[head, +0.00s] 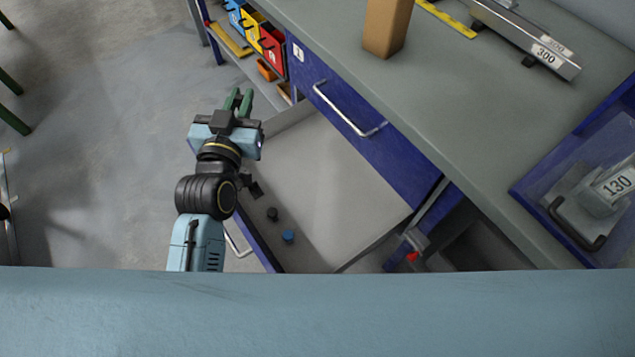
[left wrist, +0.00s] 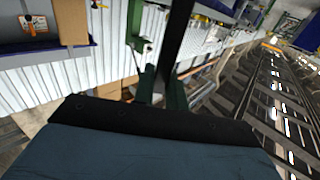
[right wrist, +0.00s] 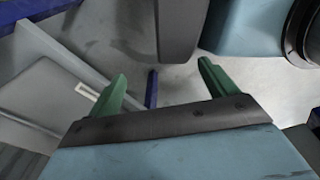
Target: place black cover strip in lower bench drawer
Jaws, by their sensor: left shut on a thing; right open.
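My left gripper (head: 238,98) is above the left edge of the open lower bench drawer (head: 335,170) in the head view. It is shut on the black cover strip (left wrist: 174,45), which shows in the left wrist view as a long dark bar running up from between the green fingers. In the head view I cannot make out the strip; the gripper and arm probably cover it. The drawer is pulled out, with a pale, mostly bare floor. My right gripper (right wrist: 168,88) is open and empty in the right wrist view and is out of the head view.
The blue upper drawer (head: 365,130) is shut. On the bench top stand a brown block (head: 386,25) and a metal bar (head: 525,40). Coloured bins (head: 271,45) sit on a shelf beyond.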

